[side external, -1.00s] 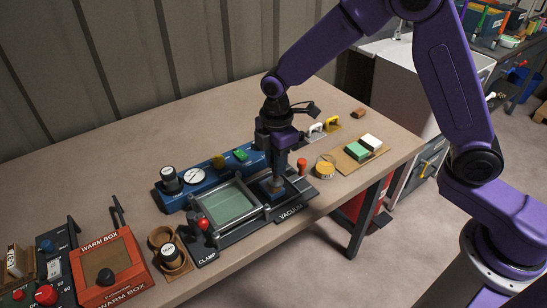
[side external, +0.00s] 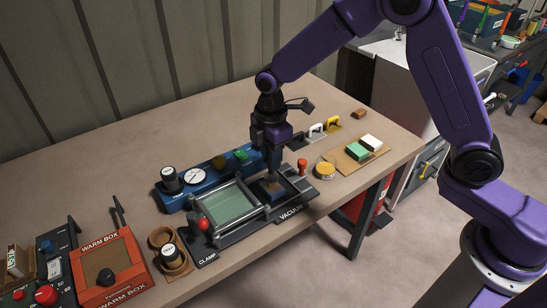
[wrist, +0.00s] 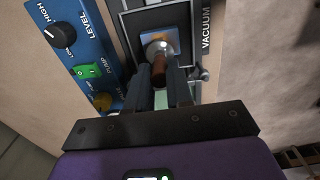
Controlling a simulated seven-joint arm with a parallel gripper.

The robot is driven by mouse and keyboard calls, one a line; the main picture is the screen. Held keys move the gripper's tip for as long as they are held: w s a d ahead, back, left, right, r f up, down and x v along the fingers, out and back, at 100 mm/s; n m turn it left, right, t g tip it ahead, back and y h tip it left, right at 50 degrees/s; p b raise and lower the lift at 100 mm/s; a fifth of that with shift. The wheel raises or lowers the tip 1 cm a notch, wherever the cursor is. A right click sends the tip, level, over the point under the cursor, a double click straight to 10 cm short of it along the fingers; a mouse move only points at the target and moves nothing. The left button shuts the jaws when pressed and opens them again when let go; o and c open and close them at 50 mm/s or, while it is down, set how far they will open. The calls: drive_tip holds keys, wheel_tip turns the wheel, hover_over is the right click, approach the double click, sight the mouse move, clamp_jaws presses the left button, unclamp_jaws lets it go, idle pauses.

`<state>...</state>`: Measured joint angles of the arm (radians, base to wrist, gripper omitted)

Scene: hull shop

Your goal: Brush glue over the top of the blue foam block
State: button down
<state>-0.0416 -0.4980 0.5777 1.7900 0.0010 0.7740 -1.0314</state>
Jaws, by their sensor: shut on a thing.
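My gripper (side external: 273,176) is shut on a brush with a brown handle (wrist: 158,72). The handle sits between the two fingers in the wrist view, and its pale round end (wrist: 157,48) points at the blue foam block (wrist: 174,37). The block lies on the dark vacuum plate, beside the clamp frame, and also shows in the side view (side external: 265,192). The brush end overlaps the block in the wrist view; I cannot tell whether it touches. The fingers and brush hide part of the block's top. Glue on it cannot be made out.
The clamp frame (side external: 262,222) with a red knob (side external: 203,223) adjoins the plate. A blue pump unit (side external: 213,177) stands behind. Green (side external: 357,152) and white (side external: 371,142) blocks lie right.

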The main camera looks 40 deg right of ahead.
drive_tip(key=shift+w, duration=0.3)
drive_tip(key=shift+w, duration=0.1)
drive_tip(key=shift+w, duration=0.6)
drive_tip(key=shift+s, duration=0.2)
drive_tip(key=shift+s, duration=0.6)
drive_tip(key=shift+s, duration=0.1)
drive_tip(key=shift+s, duration=0.6)
drive_tip(key=shift+s, duration=0.1)
drive_tip(key=shift+s, duration=0.65)
